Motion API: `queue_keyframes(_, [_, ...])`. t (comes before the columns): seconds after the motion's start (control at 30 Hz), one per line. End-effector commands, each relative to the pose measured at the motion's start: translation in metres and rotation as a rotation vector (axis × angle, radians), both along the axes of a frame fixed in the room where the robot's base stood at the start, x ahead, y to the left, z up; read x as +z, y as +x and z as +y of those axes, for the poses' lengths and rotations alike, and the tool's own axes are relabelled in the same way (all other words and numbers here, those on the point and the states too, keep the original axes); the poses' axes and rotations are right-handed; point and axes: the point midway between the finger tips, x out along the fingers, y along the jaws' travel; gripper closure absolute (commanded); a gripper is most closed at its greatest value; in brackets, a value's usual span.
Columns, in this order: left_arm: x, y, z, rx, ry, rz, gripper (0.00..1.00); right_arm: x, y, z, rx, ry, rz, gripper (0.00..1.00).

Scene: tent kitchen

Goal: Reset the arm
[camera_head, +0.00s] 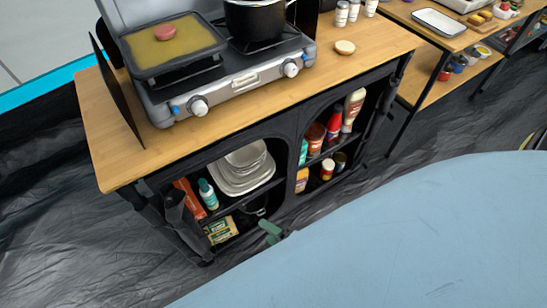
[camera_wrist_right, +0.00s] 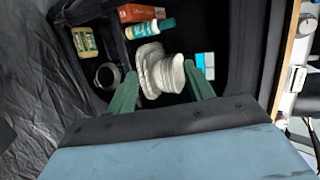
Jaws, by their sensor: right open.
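My right gripper (camera_head: 271,231) shows as a small green fingertip low in front of the kitchen stand's left opening in the head view; much of it is hidden behind my own blue arm. In the right wrist view my right gripper (camera_wrist_right: 163,92) has its two green fingers spread apart with nothing held. It faces the shelves, and stacked pale dishes (camera_wrist_right: 160,70) appear between and beyond the fingers. I cannot tell how far apart they are from the fingers. My left gripper is not in view.
The kitchen stand (camera_head: 350,55) carries a stove (camera_head: 230,75) with a pink patty (camera_head: 165,33) on its griddle and a black pot (camera_head: 255,18). Its lower shelves hold dishes (camera_head: 240,170), bottles (camera_head: 333,122) and boxes (camera_head: 220,230). Dark floor sheeting (camera_head: 60,230) lies clear at left.

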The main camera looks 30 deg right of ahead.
Motion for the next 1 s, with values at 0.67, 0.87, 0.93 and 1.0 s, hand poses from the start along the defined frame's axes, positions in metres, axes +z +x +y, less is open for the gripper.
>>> queue_keyframes(0.67, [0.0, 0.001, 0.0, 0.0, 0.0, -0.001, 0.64, -0.035, -0.01, -0.01, 0.071, -0.159, 0.044, 0.48])
queue_keyframes(0.87, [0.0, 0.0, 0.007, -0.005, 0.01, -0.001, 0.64, -0.139, -0.062, -0.052, 0.38, -0.654, 0.215, 0.48])
queue_keyframes(0.93, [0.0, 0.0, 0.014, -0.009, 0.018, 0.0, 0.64, -0.174, -0.091, -0.071, 0.533, -0.819, 0.291, 0.48])
queue_keyframes(1.0, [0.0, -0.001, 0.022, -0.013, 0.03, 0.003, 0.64, -0.202, -0.122, -0.089, 0.696, -0.959, 0.365, 0.48])
